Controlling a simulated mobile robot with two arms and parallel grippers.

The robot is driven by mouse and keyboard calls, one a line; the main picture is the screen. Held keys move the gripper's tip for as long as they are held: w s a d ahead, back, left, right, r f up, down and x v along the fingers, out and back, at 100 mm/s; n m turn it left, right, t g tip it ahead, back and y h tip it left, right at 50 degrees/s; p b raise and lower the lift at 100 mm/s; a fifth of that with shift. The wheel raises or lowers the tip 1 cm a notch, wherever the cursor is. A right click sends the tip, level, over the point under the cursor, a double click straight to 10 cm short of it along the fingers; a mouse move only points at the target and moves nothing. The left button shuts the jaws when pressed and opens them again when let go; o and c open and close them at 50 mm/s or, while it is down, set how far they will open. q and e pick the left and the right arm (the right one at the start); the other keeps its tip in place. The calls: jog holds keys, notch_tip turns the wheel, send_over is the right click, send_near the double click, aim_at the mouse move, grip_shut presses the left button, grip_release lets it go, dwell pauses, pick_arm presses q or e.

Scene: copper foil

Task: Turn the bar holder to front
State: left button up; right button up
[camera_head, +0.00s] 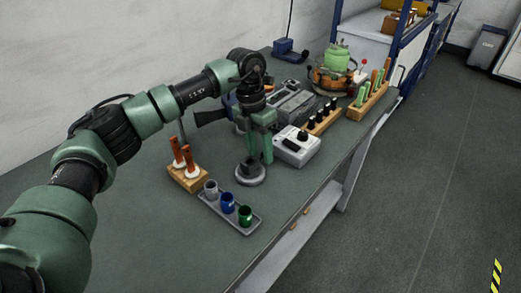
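My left gripper (261,147) points down over the workbench, its green fingers just above and behind a round grey base (250,179) with a dark block on top. This base may be part of the bar holder; I cannot identify the bar holder for certain. The wrist hides what stands behind it, and I cannot tell if the fingers hold anything. A dark flared part (210,117) sticks out to the left beside the gripper. My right gripper is not in view.
A grey tray (218,211) with three small cups and a wooden block (188,180) with orange-handled tools stand in front. A white box (297,149) is close on the right. Wooden racks (322,124) stand farther right. The bench's front left is clear.

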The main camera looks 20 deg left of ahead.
pick_arm(q)
notch_tip(320, 180, up, 8)
jog(key=a, duration=0.1)
jog(key=shift+w+a+f+b, duration=0.15)
jog(key=shift+w+b, duration=0.15)
jog(key=shift+b, duration=0.05)
dwell(0.6)
